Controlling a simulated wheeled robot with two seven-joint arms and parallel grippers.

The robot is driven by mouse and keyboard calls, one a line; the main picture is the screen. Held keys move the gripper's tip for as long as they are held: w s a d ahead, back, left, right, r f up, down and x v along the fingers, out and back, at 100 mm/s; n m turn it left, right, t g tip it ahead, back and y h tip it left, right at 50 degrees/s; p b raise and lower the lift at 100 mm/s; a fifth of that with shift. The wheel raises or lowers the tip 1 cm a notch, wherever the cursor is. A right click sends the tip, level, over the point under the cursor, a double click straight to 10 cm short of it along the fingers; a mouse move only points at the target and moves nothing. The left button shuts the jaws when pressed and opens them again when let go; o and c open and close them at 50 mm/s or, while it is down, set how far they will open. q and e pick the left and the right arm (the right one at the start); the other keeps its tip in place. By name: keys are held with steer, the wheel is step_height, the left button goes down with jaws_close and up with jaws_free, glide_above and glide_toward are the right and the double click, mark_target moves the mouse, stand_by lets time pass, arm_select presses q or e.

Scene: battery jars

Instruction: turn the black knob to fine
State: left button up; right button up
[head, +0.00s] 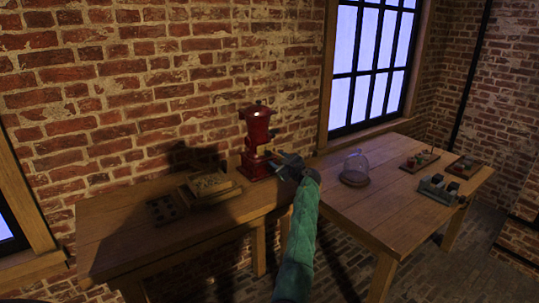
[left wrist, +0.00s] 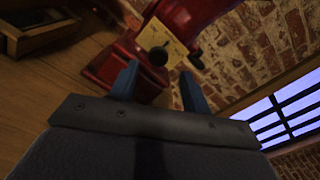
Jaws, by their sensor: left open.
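A red grinder-like machine (head: 256,138) stands on the wooden table against the brick wall; its red body (left wrist: 192,14) also shows in the left wrist view. There, the round black knob (left wrist: 158,56) sits in front of a pale yellowish plate (left wrist: 158,34) on the machine. The plate's markings are too blurred to read. My left gripper (head: 274,160) is right beside the machine. In the left wrist view its blue fingers (left wrist: 158,76) are open, with the knob between and just beyond the tips. I cannot tell whether they touch it. My right gripper is out of view.
A wooden tray (head: 210,192) lies left of the machine, with a dark holed plate (head: 163,209) further left. On the right table stand a glass dome (head: 355,165), a small tray with items (head: 420,161) and a grey-green holder (head: 438,190). Table between is mostly clear.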

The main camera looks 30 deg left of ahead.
mark_target(269, 154)
arm_select(q)
steer(key=p+x, duration=0.2)
steer(key=x, duration=0.4)
steer(key=shift+w+a, duration=0.2)
steer(key=shift+a, duration=0.55)
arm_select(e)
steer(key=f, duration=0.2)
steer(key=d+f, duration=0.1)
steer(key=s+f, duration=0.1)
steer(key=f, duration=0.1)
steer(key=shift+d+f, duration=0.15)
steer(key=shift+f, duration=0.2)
arm_select(q)
steer(key=shift+f, duration=0.1)
steer(key=c, duration=0.9)
